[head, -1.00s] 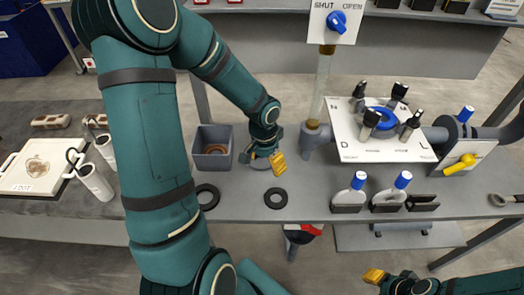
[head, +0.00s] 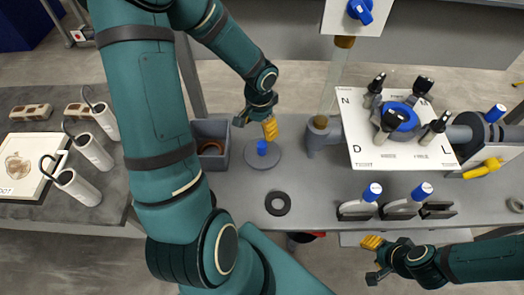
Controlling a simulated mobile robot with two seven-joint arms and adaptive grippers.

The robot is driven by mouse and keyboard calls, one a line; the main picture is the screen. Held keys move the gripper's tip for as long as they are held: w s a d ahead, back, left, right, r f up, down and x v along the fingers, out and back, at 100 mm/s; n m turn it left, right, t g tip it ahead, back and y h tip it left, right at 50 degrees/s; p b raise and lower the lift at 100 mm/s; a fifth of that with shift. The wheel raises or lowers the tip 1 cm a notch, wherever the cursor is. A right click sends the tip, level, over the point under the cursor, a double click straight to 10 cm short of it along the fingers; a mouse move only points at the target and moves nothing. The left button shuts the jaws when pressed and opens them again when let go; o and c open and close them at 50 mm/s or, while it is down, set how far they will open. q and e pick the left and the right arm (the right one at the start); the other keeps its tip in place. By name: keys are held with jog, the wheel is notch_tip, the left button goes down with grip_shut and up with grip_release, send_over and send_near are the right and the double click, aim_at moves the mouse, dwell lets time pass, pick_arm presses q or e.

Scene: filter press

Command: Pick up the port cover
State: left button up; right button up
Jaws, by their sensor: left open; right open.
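A round grey disc with a blue knob on top, which looks like the port cover (head: 262,164), lies flat on the grey bench. My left gripper (head: 255,122) is just behind and above it in the head view, open and empty, with its yellow finger close above the blue knob. I cannot tell how much height lies between them. My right gripper (head: 371,259) is open and empty in front of the bench's near edge, low in the view.
A grey post (head: 319,136) and a white plate (head: 365,150) with black-handled clamps stand to the right.

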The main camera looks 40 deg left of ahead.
aim_at(262, 144)
pick_arm(q)
notch_tip(262, 144, down, 5)
jog(key=shift+f+b, duration=0.2)
jog(key=shift+b, duration=0.35)
jog(key=f, duration=0.1)
jog(key=f+b, duration=0.1)
jog(key=f, duration=0.3)
jog(key=shift+w+d, duration=0.15)
jog(key=shift+d, duration=0.15)
grip_shut()
